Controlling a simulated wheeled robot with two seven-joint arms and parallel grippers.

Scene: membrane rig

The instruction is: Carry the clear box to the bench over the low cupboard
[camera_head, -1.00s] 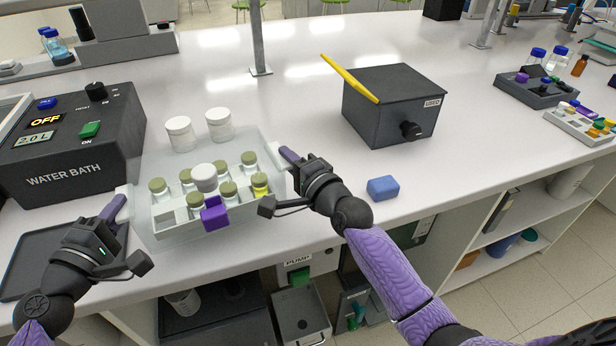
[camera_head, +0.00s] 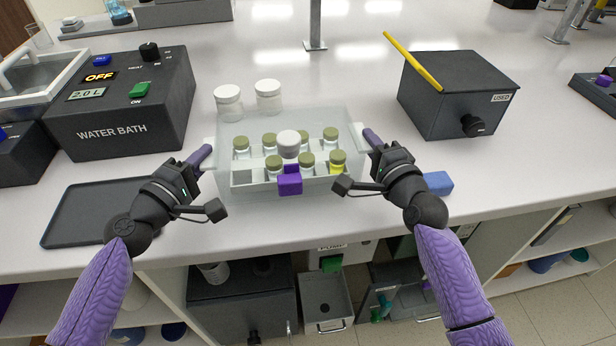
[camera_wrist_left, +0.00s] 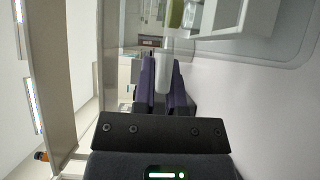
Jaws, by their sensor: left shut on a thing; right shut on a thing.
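The clear box (camera_head: 236,190) is see-through, with a purple latch (camera_head: 289,182) on its front and several olive-capped vials and one white-capped jar inside. It is at the front of the white bench, between my grippers; I cannot tell whether its base touches the top. My left gripper (camera_head: 203,156) is shut on the box's left handle. In the left wrist view its purple fingers (camera_wrist_left: 165,85) close around the pale handle. My right gripper (camera_head: 370,142) is shut on the right handle. The low cupboard cannot be told for certain among the units below the bench.
A dark tray (camera_head: 72,226) lies left of my left gripper, before the water bath (camera_head: 125,105). Two white-lidded jars (camera_head: 268,97) stand behind the box. A blue block (camera_head: 438,184) and a dark used box (camera_head: 455,95) with a yellow stick are right. Open shelves and bins are below.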

